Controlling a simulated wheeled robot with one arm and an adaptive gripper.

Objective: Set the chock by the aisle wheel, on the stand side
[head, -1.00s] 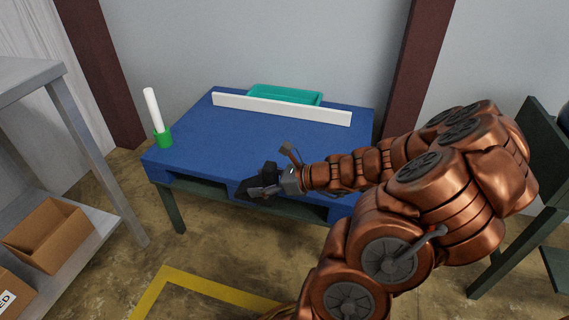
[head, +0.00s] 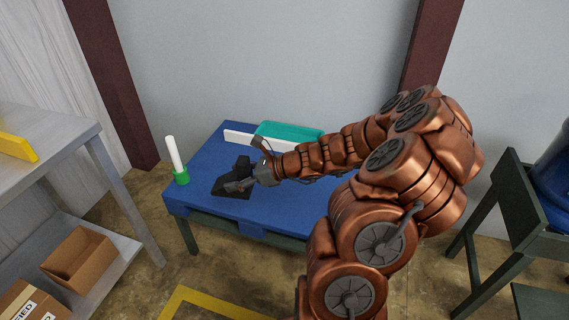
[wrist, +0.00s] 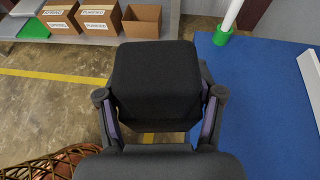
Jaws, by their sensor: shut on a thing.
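The chock (head: 232,188) is a black wedge-like piece. My gripper (head: 240,184) is shut on it, over the left part of the blue table in the head view. I cannot tell whether the chock touches the tabletop. In the wrist view, the chock (wrist: 155,80) fills the middle as a dark block between the two fingers of my gripper (wrist: 160,112). It appears beside the blue tabletop, with floor showing behind it. No wheel is visible in any view. A dark green stand (head: 515,210) is at the right in the head view.
The blue table (head: 205,165) carries a green holder with a white rod (head: 175,157), a white rail (head: 238,137) and a teal tray (head: 290,134). A grey shelf unit (head: 125,185) with cardboard boxes (head: 78,258) stands left. A blue drum (head: 555,175) is on the right stand. Yellow tape (head: 180,298) marks the floor.

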